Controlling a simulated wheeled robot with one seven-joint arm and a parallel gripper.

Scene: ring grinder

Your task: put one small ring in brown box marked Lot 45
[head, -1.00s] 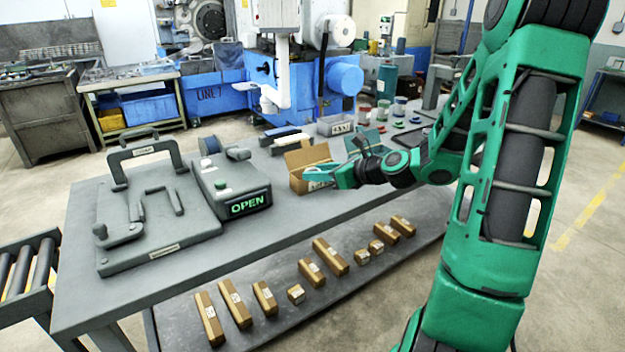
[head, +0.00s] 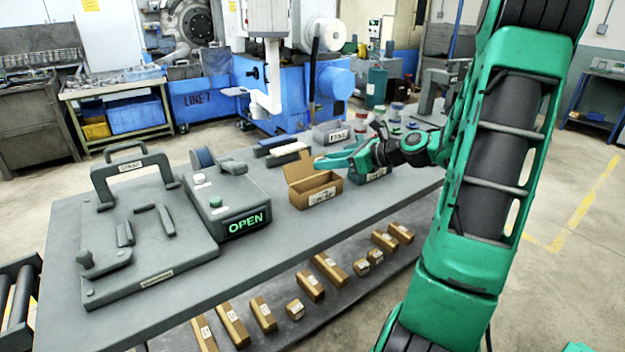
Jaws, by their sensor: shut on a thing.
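An open brown cardboard box (head: 318,194) with a raised flap and a white label on its front stands on the grey workbench; the label is too small to read. My gripper (head: 328,162) reaches in from the right, its green fingers over the box's back right side. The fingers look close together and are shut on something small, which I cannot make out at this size. I cannot see into the bottom of the box.
A grey labelled bin (head: 331,134) is farther back. A device with an OPEN display (head: 244,222) and a grey fixture with a handle (head: 133,170) fill the bench's left. Several brown cartons lie on the lower shelf.

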